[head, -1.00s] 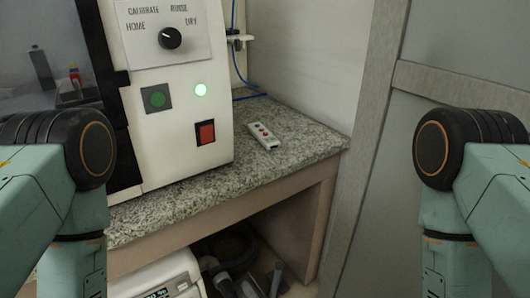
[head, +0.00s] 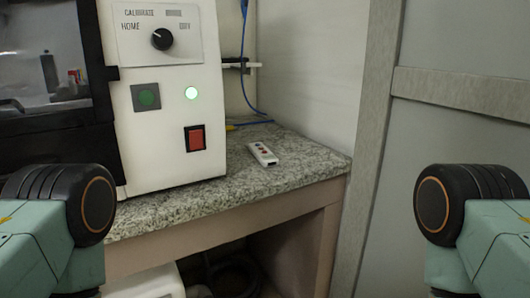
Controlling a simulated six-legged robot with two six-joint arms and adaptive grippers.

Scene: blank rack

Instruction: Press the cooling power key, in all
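No key that I can read as cooling power shows. A small white remote (head: 263,154) with coloured buttons, red among them, lies on the speckled counter (head: 215,195); its labels are too small to read. A white machine (head: 165,90) stands left of it. Parts of both my arms show at the left and right edges. Neither gripper is in view.
Under the counter, the top of a white unit (head: 150,280) shows at the bottom edge, with dark hose-like things beside it. A blue cable (head: 245,85) hangs behind the machine. A grey panelled wall (head: 455,110) closes the right side.

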